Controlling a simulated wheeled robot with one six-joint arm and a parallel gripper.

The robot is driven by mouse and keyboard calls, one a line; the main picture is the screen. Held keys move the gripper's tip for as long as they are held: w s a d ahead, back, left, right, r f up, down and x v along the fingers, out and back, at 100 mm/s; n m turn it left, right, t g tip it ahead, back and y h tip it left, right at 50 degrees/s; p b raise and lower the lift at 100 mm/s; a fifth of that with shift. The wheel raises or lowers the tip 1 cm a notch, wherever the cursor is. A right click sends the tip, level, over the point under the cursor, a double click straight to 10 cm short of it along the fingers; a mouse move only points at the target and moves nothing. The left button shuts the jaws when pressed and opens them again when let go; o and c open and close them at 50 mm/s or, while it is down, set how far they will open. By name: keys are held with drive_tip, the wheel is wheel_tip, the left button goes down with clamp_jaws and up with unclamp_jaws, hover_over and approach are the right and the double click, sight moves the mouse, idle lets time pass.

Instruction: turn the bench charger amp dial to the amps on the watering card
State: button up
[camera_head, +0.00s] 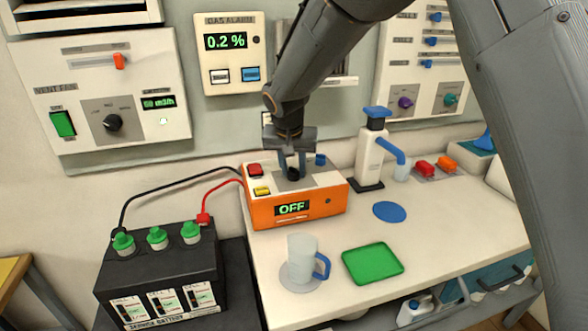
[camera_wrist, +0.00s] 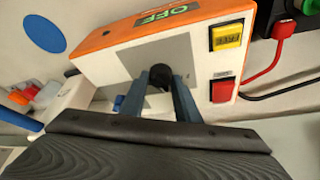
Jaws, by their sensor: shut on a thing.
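The bench charger (camera_head: 322,205) is an orange and white box on the bench, and its display reads OFF. Its amp dial (camera_head: 293,174) is a small black knob on a grey plate on the sloped top. My gripper (camera_head: 292,170) comes down from above with its fingers on either side of the dial, shut on it. In the wrist view the dial (camera_wrist: 161,76) shows between the two blue-grey fingers (camera_wrist: 160,88). A red button (camera_head: 255,170) and a yellow button (camera_head: 262,190) sit left of the dial. I cannot make out a watering card.
A black battery (camera_head: 165,265) with green caps stands left, wired to the charger. A mug (camera_head: 302,258), green tray (camera_head: 372,263), blue disc (camera_head: 389,212) and white dispenser (camera_head: 370,155) are on the bench. Wall panels with a gas alarm (camera_head: 231,50) and vent fan (camera_head: 100,95) stand behind.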

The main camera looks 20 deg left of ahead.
drive_tip(key=o, duration=1)
drive_tip(key=shift+b+v, duration=1.05)
drive_tip(key=shift+v, duration=2.85)
